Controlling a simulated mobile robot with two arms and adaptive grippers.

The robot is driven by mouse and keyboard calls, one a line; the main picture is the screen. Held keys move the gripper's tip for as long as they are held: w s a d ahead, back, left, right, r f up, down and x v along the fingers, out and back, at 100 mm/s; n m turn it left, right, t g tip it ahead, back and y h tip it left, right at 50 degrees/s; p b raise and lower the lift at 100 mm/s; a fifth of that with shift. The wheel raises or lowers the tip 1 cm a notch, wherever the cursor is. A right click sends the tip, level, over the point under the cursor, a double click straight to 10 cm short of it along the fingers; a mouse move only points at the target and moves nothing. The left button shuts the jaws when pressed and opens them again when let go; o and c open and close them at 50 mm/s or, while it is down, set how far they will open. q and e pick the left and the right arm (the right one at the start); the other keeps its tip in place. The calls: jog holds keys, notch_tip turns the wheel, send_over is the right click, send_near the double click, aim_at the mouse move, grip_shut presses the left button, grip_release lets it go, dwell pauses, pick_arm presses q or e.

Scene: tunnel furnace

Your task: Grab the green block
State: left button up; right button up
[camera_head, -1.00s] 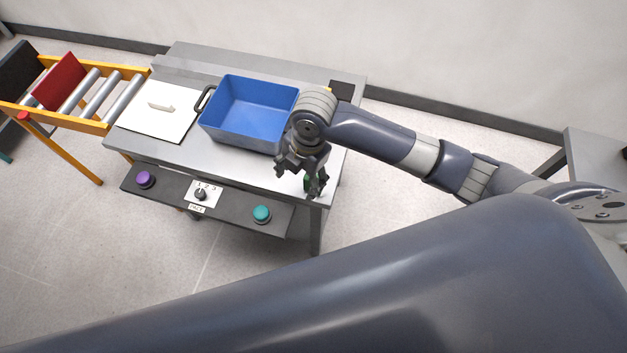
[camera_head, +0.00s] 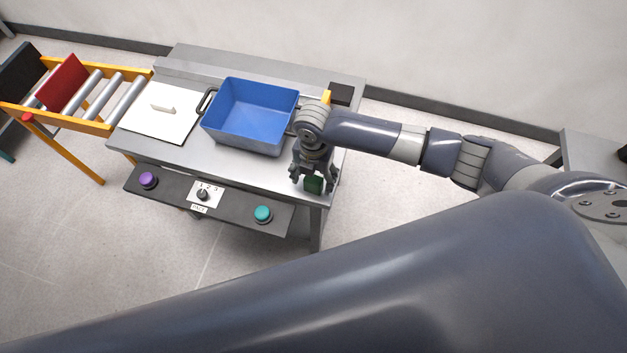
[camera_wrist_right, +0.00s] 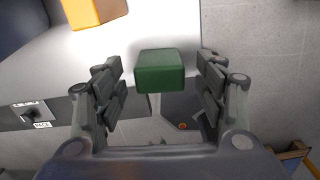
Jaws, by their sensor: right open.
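The green block (camera_head: 313,185) is at the front right corner of the steel table, at my right gripper's fingertips. In the right wrist view the green block (camera_wrist_right: 160,70) lies between the two spread fingers, with a gap on each side. My right gripper (camera_head: 314,182) is open around it, pointing down; its fingers also show in the right wrist view (camera_wrist_right: 162,82). My left gripper is not in view.
A blue bin (camera_head: 250,138) stands left of my right gripper. A white lidded plate (camera_head: 158,128) and roller conveyor (camera_head: 100,95) lie further left. A control panel (camera_head: 225,205) with buttons runs along the front. An orange block (camera_wrist_right: 93,10) shows nearby.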

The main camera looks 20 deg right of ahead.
jog(key=shift+f, duration=1.15)
jog(key=c, duration=1.2)
jog(key=shift+r, duration=0.2)
